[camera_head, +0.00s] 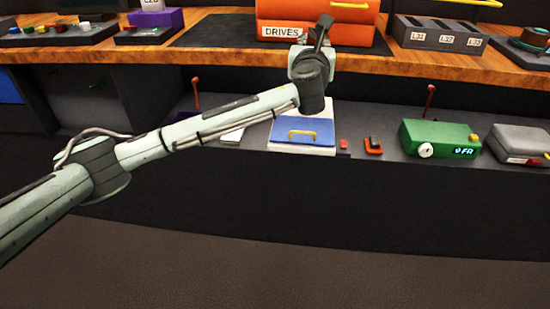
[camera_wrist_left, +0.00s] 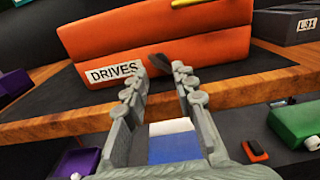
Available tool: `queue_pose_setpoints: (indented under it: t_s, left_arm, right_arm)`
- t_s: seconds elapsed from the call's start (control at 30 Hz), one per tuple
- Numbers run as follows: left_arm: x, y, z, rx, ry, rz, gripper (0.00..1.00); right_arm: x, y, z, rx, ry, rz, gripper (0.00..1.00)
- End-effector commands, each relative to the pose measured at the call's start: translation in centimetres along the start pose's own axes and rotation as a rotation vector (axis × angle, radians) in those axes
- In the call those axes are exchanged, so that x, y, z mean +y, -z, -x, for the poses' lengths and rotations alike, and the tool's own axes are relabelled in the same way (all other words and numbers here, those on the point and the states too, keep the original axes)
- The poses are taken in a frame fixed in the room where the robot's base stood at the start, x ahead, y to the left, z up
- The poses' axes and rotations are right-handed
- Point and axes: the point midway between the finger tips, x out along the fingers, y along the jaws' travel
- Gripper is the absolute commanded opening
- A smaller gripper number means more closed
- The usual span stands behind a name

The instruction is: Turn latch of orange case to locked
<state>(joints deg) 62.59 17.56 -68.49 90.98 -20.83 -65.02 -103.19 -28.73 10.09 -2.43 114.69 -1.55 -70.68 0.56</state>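The orange case (camera_head: 352,34) stands on the wooden shelf and carries a white "DRIVES" label (camera_head: 280,32). In the left wrist view the case (camera_wrist_left: 215,48) fills the upper middle, with the same label on its front. A small dark latch (camera_wrist_left: 159,66) juts from the case's lower front and shows between my left fingertips. My left gripper (camera_wrist_left: 160,76) is open, with its fingers on either side of the latch; contact cannot be told. In the head view the left gripper (camera_head: 318,38) is in front of the case and covers the latch. My right gripper is not in view.
The wooden shelf edge (camera_head: 430,68) runs below the case. A grey box with several labelled slots (camera_head: 437,34) stands to the right. On the lower shelf are a blue-and-white box (camera_head: 303,133) and a green device (camera_head: 438,138). A purple box (camera_head: 158,18) is at the left.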

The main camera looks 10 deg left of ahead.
Motion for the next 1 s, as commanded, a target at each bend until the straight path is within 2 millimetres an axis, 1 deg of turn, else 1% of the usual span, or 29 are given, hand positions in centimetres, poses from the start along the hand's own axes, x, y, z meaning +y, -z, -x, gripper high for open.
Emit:
queue_pose_setpoints:
  t_s: [0.03, 0.1, 0.13, 0.2, 0.57, 1.0]
  left_arm:
    - [0.0, 0.1, 1.1, 0.001, 0.002, 0.001, 0.27]
    - [0.0, 0.1, 2.5, 0.0, 0.002, 0.003, 0.27]
    - [0.1, 0.6, 2.8, 0.01, 0.0, 0.018, 0.27]
    - [0.3, 2.2, 3.0, 0.049, -0.006, 0.098, 0.27]
    - [1.4, 9.0, 4.8, 0.203, -0.058, 0.465, 0.27]
    - [3.7, 16.9, 7.9, 0.358, -0.19, 0.876, 0.27]
  right_arm:
    - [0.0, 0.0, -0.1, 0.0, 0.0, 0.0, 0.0]
    - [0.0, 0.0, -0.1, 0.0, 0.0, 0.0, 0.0]
    - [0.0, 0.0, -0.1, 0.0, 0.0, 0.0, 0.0]
    - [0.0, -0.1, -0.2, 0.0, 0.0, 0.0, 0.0]
    - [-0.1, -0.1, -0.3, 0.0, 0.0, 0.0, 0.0]
    - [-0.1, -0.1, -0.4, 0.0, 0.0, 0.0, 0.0]
